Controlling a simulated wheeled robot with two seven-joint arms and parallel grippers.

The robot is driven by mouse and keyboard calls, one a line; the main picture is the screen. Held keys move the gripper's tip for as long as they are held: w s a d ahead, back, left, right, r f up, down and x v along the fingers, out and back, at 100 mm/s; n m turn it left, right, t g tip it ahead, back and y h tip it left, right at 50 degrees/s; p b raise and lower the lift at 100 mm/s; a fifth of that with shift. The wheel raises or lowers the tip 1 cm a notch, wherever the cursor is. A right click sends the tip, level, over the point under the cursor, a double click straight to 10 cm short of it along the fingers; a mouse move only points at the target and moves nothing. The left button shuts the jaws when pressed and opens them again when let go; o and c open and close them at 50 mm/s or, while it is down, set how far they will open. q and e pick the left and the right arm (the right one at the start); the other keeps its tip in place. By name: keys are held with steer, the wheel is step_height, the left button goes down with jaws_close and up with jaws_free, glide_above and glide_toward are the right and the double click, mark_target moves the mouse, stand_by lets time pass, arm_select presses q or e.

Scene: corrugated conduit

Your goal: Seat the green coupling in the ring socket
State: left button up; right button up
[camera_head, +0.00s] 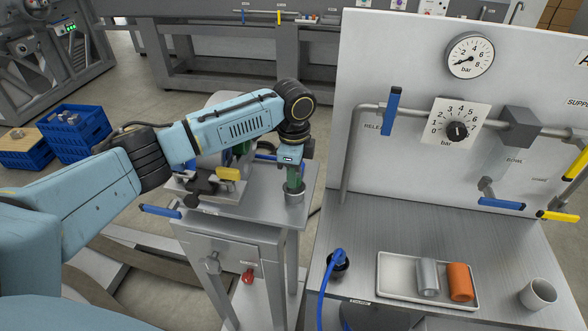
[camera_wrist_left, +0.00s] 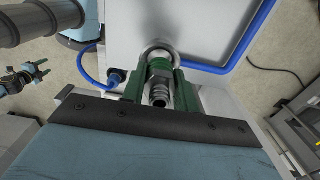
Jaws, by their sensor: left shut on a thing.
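My left gripper (camera_head: 293,172) points down over the pedestal top and is shut on the green coupling. In the left wrist view, its green fingers (camera_wrist_left: 160,88) stand on both sides of the coupling's ribbed metal end (camera_wrist_left: 158,95); much of the coupling's body is hidden between them. The ring socket (camera_head: 295,198), a short metal ring, is directly below the gripper. Its pale rim shows in the left wrist view (camera_wrist_left: 152,48) just beyond the fingers. I cannot tell how deep the coupling sits in it. My right gripper (camera_wrist_left: 40,71) shows small at the left, open and apart.
The right bench holds a tray (camera_head: 395,286) with a grey and an orange sleeve, a cup (camera_head: 538,293) and a blue hose (camera_head: 325,285). A gauge panel (camera_head: 400,75) rises behind.

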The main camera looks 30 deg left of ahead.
arm_select(q)
steer(key=shift+f+p, duration=0.2)
steer(key=shift+p, duration=0.25)
arm_select(e)
steer(key=shift+r, duration=0.4)
arm_select(q)
steer(key=shift+f, duration=0.75)
arm_select(e)
steer(key=shift+f, duration=0.1)
arm_select(q)
steer(key=shift+s+f, duration=0.15)
steer(key=shift+f, duration=0.15)
arm_select(e)
steer(key=shift+s, duration=0.1)
